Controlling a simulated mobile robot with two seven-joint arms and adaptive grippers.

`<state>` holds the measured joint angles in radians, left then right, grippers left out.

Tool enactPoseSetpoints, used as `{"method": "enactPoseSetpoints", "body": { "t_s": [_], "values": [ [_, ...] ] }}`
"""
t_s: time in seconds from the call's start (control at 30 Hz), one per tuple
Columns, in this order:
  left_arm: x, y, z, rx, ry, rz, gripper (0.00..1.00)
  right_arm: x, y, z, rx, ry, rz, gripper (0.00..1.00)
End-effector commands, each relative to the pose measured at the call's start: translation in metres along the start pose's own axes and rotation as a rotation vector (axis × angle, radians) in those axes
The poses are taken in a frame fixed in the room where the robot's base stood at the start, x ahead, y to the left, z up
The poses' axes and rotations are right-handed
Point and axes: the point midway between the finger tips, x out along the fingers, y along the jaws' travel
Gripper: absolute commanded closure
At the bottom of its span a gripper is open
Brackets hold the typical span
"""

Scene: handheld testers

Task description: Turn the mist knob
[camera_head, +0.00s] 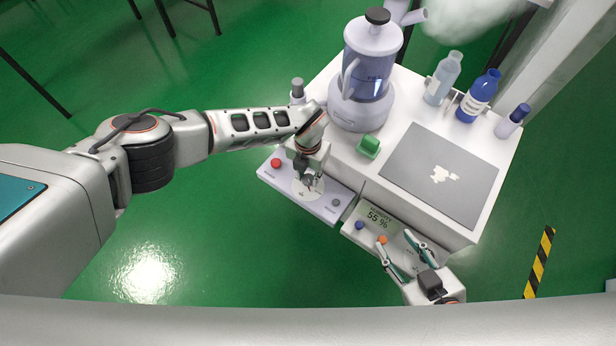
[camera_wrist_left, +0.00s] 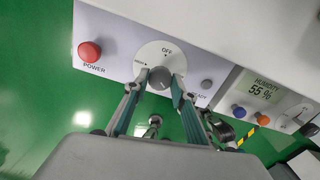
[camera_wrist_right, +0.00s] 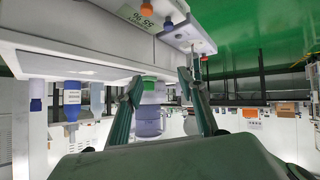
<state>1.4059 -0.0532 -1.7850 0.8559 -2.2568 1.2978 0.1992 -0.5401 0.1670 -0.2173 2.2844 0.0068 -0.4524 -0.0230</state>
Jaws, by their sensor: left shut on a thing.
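The mist knob (camera_wrist_left: 159,78) is a grey round knob on a white dial plate (camera_wrist_left: 164,50) marked OFF at its top. The dial plate also shows on the control panel in the head view (camera_head: 301,194). My left gripper (camera_wrist_left: 159,84) has its two fingertips against opposite sides of the knob and is shut on it. In the head view my left gripper (camera_head: 308,183) partly hides the knob. My right gripper (camera_head: 393,238) is open and empty, in front of the humidity panel. Its two fingers stand apart in the right wrist view (camera_wrist_right: 162,78).
A red POWER button (camera_wrist_left: 89,51) sits left of the dial. A humidity display (camera_head: 379,217) reads 55 %, with blue and orange buttons near it. A humidifier (camera_head: 362,105), a green block (camera_head: 369,146), a grey mat (camera_head: 415,185) and several bottles stand on the white table.

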Motion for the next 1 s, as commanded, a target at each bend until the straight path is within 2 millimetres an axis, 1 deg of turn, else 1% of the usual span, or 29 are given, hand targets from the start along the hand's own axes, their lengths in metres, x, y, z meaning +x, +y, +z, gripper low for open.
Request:
{"method": "enactPoseSetpoints", "body": {
  "t_s": [0.03,0.17,0.5,0.7,1.0],
  "values": [
    [-0.0042,0.0014,0.0017,-0.046,-0.005,0.004,0.96,-0.0021,0.0033,-0.0011,-0.007,-0.001,0.005,0.6],
    [-0.0035,0.001,0.0013,-0.169,-0.005,0.003,0.96,-0.0038,0.003,0.0019,-0.009,-0.008,0.005,0.6],
    [-0.0011,0.0007,0.0004,-0.448,-0.002,0.002,0.96,-0.0039,0.0041,-0.0006,-0.007,-0.005,0.01,0.6],
    [0.0004,0.0004,-0.0003,-0.558,0.0,0.0,0.96,-0.0047,0.0037,0.0026,-0.005,-0.01,0.011,0.6],
    [0.0017,0.0006,-0.0006,-0.634,0.0,0.001,0.96,-0.0077,0.0027,0.0087,-0.002,-0.024,0.011,0.6]
  ]
}}
